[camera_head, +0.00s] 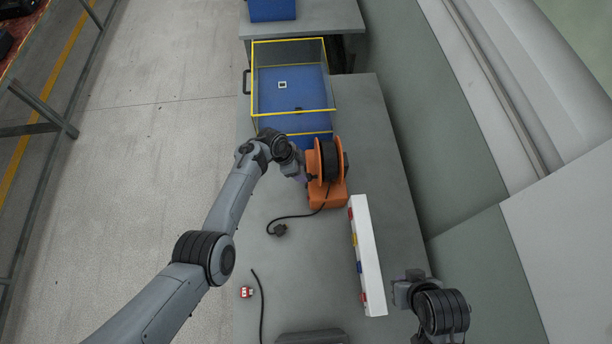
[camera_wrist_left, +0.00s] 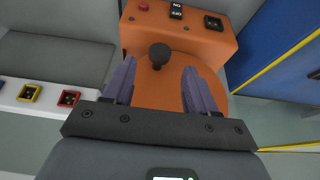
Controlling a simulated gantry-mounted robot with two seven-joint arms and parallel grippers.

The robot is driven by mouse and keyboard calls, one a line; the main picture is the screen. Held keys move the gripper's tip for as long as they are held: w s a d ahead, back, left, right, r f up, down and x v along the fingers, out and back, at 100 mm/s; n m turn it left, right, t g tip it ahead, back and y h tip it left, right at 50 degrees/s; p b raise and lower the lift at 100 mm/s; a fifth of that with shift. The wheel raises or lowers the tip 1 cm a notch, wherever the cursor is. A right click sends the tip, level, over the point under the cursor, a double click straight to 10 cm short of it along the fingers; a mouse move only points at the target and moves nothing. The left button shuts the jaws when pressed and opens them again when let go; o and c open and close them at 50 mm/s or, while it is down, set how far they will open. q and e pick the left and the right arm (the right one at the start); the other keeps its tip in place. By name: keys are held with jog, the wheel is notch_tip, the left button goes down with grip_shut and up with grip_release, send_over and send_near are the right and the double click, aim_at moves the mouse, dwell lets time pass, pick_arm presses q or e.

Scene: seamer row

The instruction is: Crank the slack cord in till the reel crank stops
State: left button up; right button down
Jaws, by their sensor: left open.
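The orange cord reel (camera_head: 326,190) stands on the grey bench, with a black drum (camera_head: 331,161) of cord. In the left wrist view the black crank knob (camera_wrist_left: 160,55) sits on the orange disc (camera_wrist_left: 168,80). My left gripper (camera_head: 299,174) is at the reel's left side. It is open, and its two fingers (camera_wrist_left: 159,87) lie either side of the knob's line, apart from it. My right gripper (camera_head: 404,290) is at lower right; its fingers are not clear.
A white strip with coloured sockets (camera_head: 367,255) lies right of the reel. A yellow-edged clear case over a blue base (camera_head: 290,90) stands behind it. A small red block (camera_head: 246,292) and a loose black cord (camera_head: 261,310) lie at the front left.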

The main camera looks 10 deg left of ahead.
pick_arm(q)
jog(key=shift+b+x, duration=1.2)
jog(key=shift+x, duration=1.45)
jog(key=shift+s, duration=0.1)
grip_shut()
